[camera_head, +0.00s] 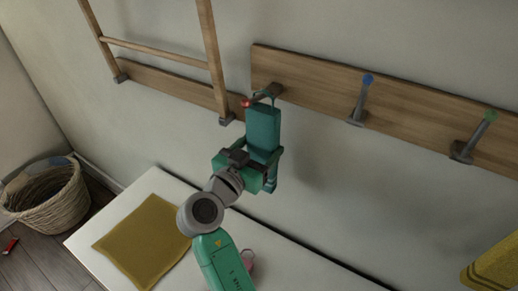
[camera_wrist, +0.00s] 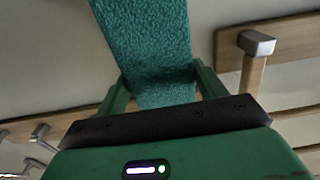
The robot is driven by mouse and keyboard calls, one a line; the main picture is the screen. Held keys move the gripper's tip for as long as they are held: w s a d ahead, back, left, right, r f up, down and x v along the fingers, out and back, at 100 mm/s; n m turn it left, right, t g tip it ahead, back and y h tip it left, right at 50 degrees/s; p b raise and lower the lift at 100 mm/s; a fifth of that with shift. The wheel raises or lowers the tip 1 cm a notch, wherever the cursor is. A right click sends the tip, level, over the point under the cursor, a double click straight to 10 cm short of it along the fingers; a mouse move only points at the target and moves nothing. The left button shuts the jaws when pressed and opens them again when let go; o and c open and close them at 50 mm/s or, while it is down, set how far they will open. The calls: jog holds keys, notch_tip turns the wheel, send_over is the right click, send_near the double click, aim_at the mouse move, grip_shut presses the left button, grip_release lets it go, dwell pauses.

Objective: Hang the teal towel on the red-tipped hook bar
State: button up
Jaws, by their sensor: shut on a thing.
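The teal towel (camera_head: 263,128) hangs upright in front of the wall board in the head view. My gripper (camera_head: 262,160) is shut on its lower part; the towel also fills the space between the fingers (camera_wrist: 163,88) in the wrist view, where the towel (camera_wrist: 150,40) runs up out of the picture. The red-tipped hook bar (camera_head: 262,96) sticks out from the board just above the towel, its red tip at the left. A thin dark loop at the towel's top meets the bar; I cannot tell whether it is around the bar or only in front of it.
A blue-tipped hook (camera_head: 361,98) and a green-tipped hook (camera_head: 475,136) are on the same board (camera_head: 420,115) to the right. A wooden ladder (camera_head: 213,55) is at the left. Below are a white bench (camera_head: 135,205) with a mustard cloth (camera_head: 145,240), and a wicker basket (camera_head: 50,205).

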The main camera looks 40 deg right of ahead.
dwell(0.3)
jog(key=o, duration=1.2)
jog(key=shift+c, duration=0.2)
jog(key=v, duration=0.7)
jog(key=shift+a+b, duration=0.35)
jog(key=shift+s, duration=0.1)
